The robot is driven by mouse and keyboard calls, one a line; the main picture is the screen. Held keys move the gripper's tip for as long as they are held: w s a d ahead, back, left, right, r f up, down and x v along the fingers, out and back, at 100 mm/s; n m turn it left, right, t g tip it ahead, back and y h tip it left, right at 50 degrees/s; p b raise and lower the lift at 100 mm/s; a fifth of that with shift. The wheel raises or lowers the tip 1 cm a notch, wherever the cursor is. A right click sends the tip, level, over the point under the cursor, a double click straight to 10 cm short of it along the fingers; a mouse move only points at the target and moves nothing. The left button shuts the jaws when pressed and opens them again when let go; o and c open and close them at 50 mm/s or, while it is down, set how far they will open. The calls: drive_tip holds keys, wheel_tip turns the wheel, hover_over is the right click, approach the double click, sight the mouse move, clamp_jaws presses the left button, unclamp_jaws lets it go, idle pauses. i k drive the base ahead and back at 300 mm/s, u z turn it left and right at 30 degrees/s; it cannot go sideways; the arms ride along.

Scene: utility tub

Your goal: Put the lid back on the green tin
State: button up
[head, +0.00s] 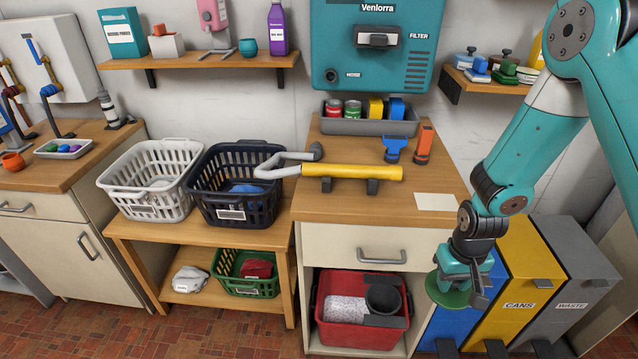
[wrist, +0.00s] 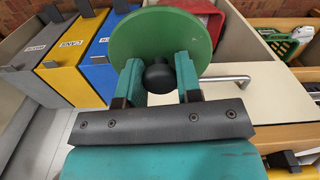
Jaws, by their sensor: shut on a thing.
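The green lid (wrist: 172,40) is a flat round disc with a dark knob (wrist: 158,78). My gripper (wrist: 158,84) is shut on this knob, one jaw on each side, with the disc beyond the fingertips in the wrist view. In the head view my gripper (head: 465,270) hangs at the lower right, in front of the bins, and the lid (head: 448,293) is below it, partly hidden by the jaws. I cannot pick out an open green tin for certain. A small green item with a dark knob (head: 505,71) stands on the right wall shelf.
The wooden counter (head: 330,215) holds a yellow tube with a grey hose (head: 350,171), a white card (head: 436,201) and a grey tray (head: 367,126) of small containers. Blue, yellow (head: 520,265) and grey bins stand beside the cabinet. A red tub (head: 335,334) sits in its lower opening.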

sight(528, 70)
drive_tip(key=u, duration=2.85)
drive_tip(key=k, duration=1.25)
drive_tip(key=z, duration=2.05)
drive_tip(key=i, duration=0.55)
drive_tip(key=u, duration=0.1)
